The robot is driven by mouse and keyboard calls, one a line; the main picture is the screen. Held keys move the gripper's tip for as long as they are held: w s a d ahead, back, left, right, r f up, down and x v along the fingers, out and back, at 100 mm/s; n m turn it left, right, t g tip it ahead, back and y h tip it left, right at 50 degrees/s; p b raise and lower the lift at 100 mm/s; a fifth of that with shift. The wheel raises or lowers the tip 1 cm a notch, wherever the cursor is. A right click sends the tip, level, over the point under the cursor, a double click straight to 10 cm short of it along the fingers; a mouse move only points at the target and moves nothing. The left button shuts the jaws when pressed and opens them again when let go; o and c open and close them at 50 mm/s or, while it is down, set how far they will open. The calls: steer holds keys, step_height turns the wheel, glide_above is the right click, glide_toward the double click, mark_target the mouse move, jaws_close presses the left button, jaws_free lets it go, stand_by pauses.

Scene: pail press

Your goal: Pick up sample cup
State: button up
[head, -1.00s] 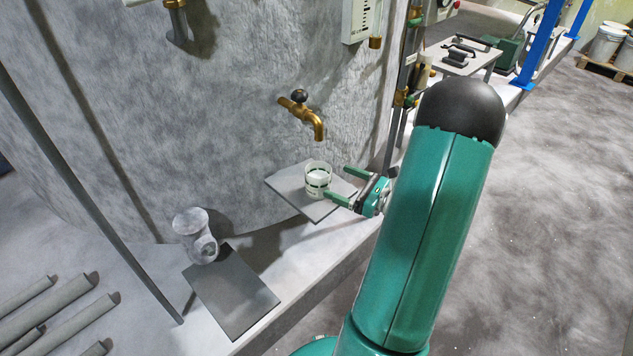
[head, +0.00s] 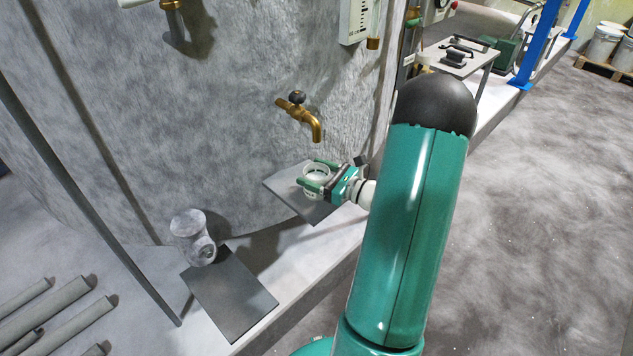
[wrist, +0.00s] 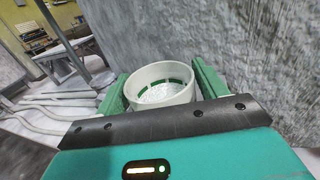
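The sample cup (head: 317,193) is a small white cup with green marks. In the head view it stands upright at the small grey shelf plate (head: 285,187) below the brass tap. My gripper (head: 306,173) has one finger on each side of the cup, and the fingers look closed against its wall. The wrist view shows the cup (wrist: 160,74) between the green fingers, its open rim above them and pale grainy content inside. The cup's lower part is partly hidden by the near finger. I see no clear gap under the cup.
The brass tap (head: 303,115) hangs close above the cup from the large grey tank wall (head: 230,90). The floor at right is clear.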

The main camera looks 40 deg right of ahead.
steer(key=c, duration=0.8)
steer(key=shift+r, duration=0.15)
